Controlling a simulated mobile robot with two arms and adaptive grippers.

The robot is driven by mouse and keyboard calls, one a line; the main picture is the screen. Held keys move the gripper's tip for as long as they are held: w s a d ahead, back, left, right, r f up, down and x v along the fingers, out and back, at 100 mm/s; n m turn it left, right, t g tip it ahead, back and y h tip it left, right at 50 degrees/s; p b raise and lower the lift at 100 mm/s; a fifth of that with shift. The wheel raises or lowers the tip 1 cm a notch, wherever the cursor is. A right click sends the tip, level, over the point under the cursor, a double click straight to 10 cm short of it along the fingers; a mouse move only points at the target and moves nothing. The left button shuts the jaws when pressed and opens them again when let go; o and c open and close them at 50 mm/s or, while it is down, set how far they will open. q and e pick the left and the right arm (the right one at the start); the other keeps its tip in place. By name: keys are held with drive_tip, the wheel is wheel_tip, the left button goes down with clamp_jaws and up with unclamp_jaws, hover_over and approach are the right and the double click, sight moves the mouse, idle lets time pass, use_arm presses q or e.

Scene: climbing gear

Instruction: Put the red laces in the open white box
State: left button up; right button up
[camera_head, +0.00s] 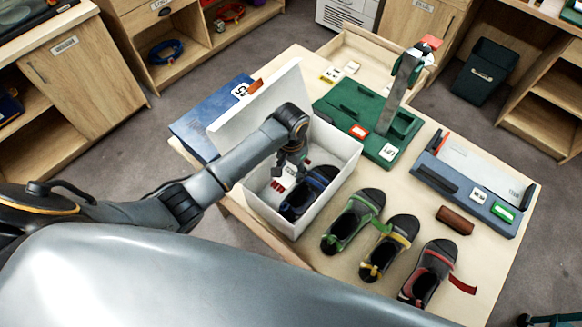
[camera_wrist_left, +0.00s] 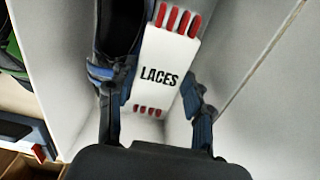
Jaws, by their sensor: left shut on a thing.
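The open white box (camera_head: 333,178) stands on the table with its lid (camera_head: 226,133) tilted up at the back left. A dark shoe with blue trim (camera_head: 308,192) lies inside it on the right. My left gripper (camera_head: 284,177) reaches down inside the box, left of the shoe. It is shut on the red laces, a white card marked LACES with red loops at both ends, which fills the middle of the left wrist view (camera_wrist_left: 168,58). The shoe also shows there at the left (camera_wrist_left: 118,25). My right gripper is not in view.
Sandals with green (camera_head: 352,222), yellow (camera_head: 390,246) and red (camera_head: 430,272) straps lie right of the box. A green stand (camera_head: 340,110) is behind it. A blue-grey tray (camera_head: 470,190) and a brown block (camera_head: 455,221) are at the right.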

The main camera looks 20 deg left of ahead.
sight(291, 172)
use_arm(q)
drive_tip(key=shift+f, duration=0.55)
drive_tip(key=o, duration=0.9)
wheel_tip(291, 172, up, 13)
drive_tip(key=shift+r+b, duration=0.2)
drive_tip(key=shift+b, duration=1)
drive_tip(key=shift+f, duration=0.1)
